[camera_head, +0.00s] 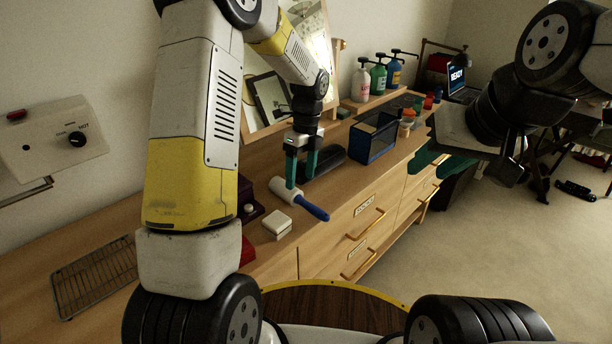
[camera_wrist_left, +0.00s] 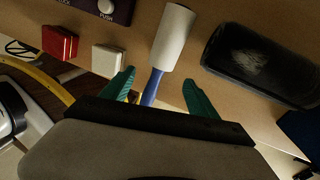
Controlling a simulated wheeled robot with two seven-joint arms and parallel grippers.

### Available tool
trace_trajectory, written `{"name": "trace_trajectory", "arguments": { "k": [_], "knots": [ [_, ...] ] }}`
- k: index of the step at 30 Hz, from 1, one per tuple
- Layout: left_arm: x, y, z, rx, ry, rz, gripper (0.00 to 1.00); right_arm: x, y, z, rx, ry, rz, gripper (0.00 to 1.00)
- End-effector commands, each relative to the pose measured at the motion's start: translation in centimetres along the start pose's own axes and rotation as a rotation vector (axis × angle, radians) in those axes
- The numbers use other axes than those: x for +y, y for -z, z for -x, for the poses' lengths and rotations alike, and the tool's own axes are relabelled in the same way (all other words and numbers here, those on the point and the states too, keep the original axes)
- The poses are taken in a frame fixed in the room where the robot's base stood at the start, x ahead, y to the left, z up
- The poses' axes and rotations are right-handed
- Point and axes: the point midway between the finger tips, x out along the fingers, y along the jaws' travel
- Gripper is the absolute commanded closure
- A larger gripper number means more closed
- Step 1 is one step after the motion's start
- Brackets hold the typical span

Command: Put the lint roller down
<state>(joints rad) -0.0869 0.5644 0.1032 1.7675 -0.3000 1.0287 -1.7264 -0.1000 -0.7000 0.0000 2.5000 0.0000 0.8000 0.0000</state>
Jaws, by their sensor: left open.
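The lint roller has a white roll (camera_head: 285,190) and a blue handle (camera_head: 313,211). It lies on the wooden counter (camera_head: 340,185) with its handle toward the front edge. My left gripper (camera_head: 299,184) is at the roller, with green fingers pointing down. In the left wrist view the fingers (camera_wrist_left: 160,88) are spread apart, and the roller's white roll (camera_wrist_left: 172,36) and blue handle (camera_wrist_left: 152,88) show between and beyond them. The fingers look clear of the handle. My right gripper (camera_head: 508,172) hangs at the right, over the floor; its fingers are too dark to judge.
A black rounded case (camera_wrist_left: 262,64) lies right of the roller. A white box (camera_head: 277,224) and a red box (camera_wrist_left: 60,42) are near the front edge. A dark blue bin (camera_head: 373,138), pump bottles (camera_head: 378,78) and a mirror stand further back. A wire rack (camera_head: 92,275) lies at left.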

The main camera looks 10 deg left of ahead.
Motion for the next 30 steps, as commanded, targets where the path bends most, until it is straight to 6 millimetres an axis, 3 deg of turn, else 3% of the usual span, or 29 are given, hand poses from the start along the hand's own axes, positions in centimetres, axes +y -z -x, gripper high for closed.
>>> {"name": "trace_trajectory", "arguments": {
  "k": [6,14,17,24,30],
  "knots": [
    [-0.1,0.0,4.1,-0.001,0.003,0.000,0.31,0.0,0.0,0.0,0.000,0.000,0.000,0.64],
    [0.8,0.1,6.9,-0.005,0.025,0.062,0.31,0.0,0.0,0.0,0.000,0.000,0.000,0.64],
    [2.8,0.4,9.2,-0.005,0.080,0.211,0.31,0.0,0.0,0.0,0.000,0.000,0.000,0.64],
    [10.7,2.3,15.0,0.072,0.290,0.794,0.31,0.0,0.0,0.0,0.000,0.000,0.000,0.64],
    [17.4,4.8,17.2,0.247,0.450,1.289,0.31,0.0,0.0,0.0,0.000,0.000,0.000,0.64]
  ]
}}
